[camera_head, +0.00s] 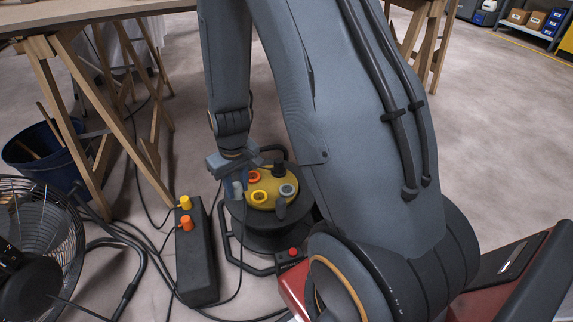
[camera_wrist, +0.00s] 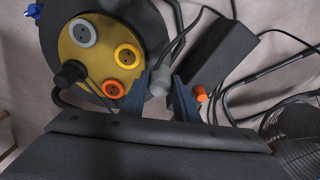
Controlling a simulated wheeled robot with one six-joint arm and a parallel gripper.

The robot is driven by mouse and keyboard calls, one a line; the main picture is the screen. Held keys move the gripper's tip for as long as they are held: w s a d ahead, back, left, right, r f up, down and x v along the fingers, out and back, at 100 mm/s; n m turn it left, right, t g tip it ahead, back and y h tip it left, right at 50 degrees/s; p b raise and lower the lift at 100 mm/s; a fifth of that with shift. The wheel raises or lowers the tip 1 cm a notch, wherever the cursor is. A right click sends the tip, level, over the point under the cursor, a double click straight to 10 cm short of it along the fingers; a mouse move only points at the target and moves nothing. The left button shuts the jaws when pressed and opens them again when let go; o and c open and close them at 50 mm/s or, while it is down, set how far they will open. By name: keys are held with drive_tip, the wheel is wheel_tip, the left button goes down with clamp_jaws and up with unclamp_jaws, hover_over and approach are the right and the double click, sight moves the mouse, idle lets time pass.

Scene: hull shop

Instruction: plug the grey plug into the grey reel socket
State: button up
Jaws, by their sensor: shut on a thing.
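My gripper (camera_wrist: 170,98) is shut on the grey plug (camera_wrist: 158,84), whose cable trails off. In the head view the gripper (camera_head: 232,176) is at the left edge of the cable reel, with the plug (camera_head: 237,189) below it. The reel's yellow face (camera_head: 265,203) carries the grey reel socket (camera_head: 287,190), which is open and empty. The socket also shows in the wrist view (camera_wrist: 82,33), at the upper left. The plug is apart from the socket, on the other side of the yellow and orange sockets.
The yellow socket (camera_head: 259,196) and orange socket (camera_head: 254,177) are empty. A black plug (camera_head: 279,168) sits on the reel face. A black power box (camera_head: 196,258) with yellow and orange plugs stands left. A fan (camera_head: 38,232), blue bucket (camera_head: 42,155) and trestle table (camera_head: 85,12) are farther left. Loose cables cross the floor.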

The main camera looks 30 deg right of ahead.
drive_tip(key=s+d+n+p, duration=0.1)
drive_tip(key=d+n, duration=0.7)
drive_tip(key=d+r+n+g+y+p, duration=0.1)
drive_tip(key=d+n+p, duration=0.1)
drive_tip(key=d+n, duration=0.5)
drive_tip(key=shift+s+d+r+n, duration=0.25)
drive_tip(key=shift+s+d+n, duration=0.15)
drive_tip(key=shift+d, duration=0.1)
drive_tip(key=shift+f, duration=0.15)
drive_tip(key=shift+f+b, duration=2.15)
drive_tip(key=shift+f, duration=0.6)
drive_tip(key=shift+f, duration=0.6)
drive_tip(key=o, duration=1.1)
drive_tip(key=shift+r, duration=0.1)
